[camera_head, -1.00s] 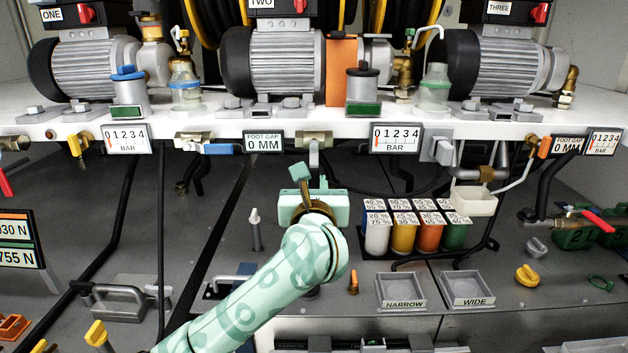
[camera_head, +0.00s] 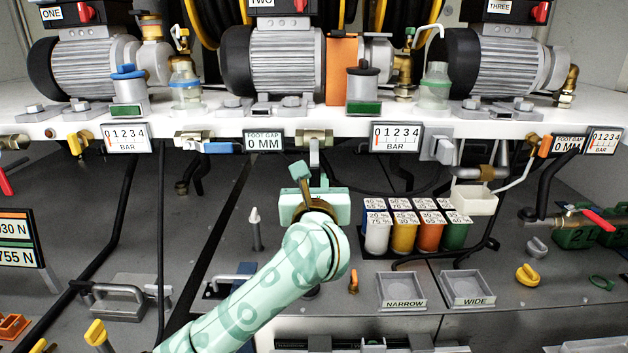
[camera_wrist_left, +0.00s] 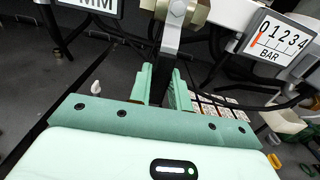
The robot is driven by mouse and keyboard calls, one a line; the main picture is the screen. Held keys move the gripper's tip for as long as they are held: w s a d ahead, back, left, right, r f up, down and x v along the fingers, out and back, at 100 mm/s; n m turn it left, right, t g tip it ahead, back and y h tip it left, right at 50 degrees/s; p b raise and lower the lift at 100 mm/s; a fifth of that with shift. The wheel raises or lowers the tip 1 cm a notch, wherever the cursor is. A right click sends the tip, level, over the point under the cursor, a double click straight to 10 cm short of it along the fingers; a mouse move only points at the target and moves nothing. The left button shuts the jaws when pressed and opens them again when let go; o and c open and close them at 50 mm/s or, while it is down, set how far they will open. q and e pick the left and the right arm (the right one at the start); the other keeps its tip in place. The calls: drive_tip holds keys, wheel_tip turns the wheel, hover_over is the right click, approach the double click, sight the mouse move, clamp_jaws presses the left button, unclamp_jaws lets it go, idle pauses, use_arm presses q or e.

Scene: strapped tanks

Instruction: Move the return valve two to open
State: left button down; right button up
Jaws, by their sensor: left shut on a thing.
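The valve under pump two, which I take to be return valve two (camera_head: 314,138), has a brass-coloured body on the front edge of the white shelf. Its grey lever (camera_head: 314,156) hangs straight down. The lever also shows in the left wrist view (camera_wrist_left: 170,38), running down between the fingers. My left gripper (camera_head: 316,181) is below the valve and shut on the lower part of this lever. In the left wrist view its green fingers (camera_wrist_left: 162,88) stand on both sides of the lever. The lever's lower end is hidden by the gripper. My right gripper is not in view.
A 0 MM display (camera_head: 264,141) is left of the valve and a bar gauge (camera_head: 397,138) right of it. Labelled bottles (camera_head: 403,237) stand on the grey floor to the right. Small trays (camera_head: 403,291) lie in front. A black hose passes behind the lever.

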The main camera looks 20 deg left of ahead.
use_arm(q)
drive_tip(key=d+n+b, duration=0.2)
drive_tip(key=n+b, duration=0.1)
drive_tip(key=shift+w+r, duration=0.15)
drive_tip(key=shift+w, duration=0.1)
drive_tip(key=shift+b, duration=0.3)
drive_tip(key=n+b, duration=0.1)
drive_tip(key=d+n+b, duration=0.1)
drive_tip(key=d+r+n+b, duration=0.1)
drive_tip(key=n+b, duration=0.1)
drive_tip(key=shift+w, duration=0.3)
